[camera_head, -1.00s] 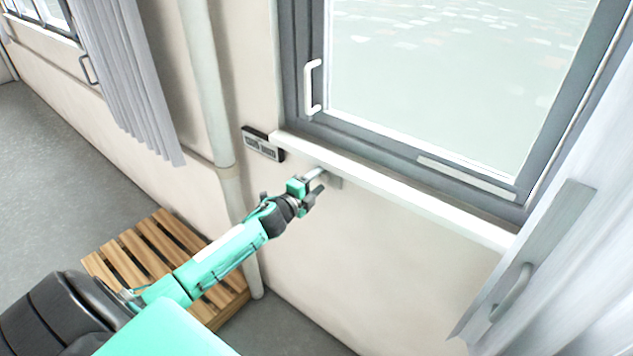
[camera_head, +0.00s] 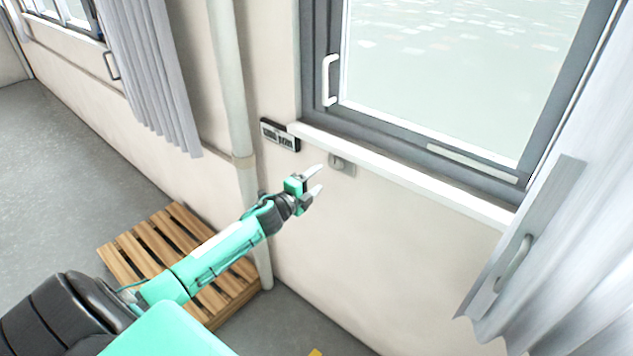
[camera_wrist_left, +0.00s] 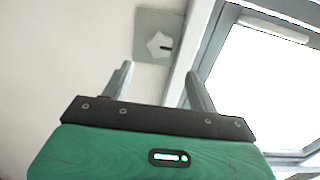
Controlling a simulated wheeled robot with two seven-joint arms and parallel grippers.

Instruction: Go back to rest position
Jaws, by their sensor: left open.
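My left gripper (camera_head: 317,181) is open and empty in the head view. Its fingers point toward the wall below the window sill. Just beyond the fingertips is a small grey wall plate with a round knob (camera_head: 338,161); a visible gap separates it from the fingers. In the left wrist view the two fingers (camera_wrist_left: 157,88) are spread apart, and the knob (camera_wrist_left: 159,46) shows as a pale star-like shape on a grey square plate, ahead of them. My right gripper is in neither view.
A white window sill (camera_head: 400,177) runs just above the gripper. A small display box (camera_head: 280,135) and a vertical pipe (camera_head: 229,90) are on the wall to the left. A wooden pallet (camera_head: 130,262) lies on the floor below my arm. A grey curtain (camera_head: 590,230) hangs at the right.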

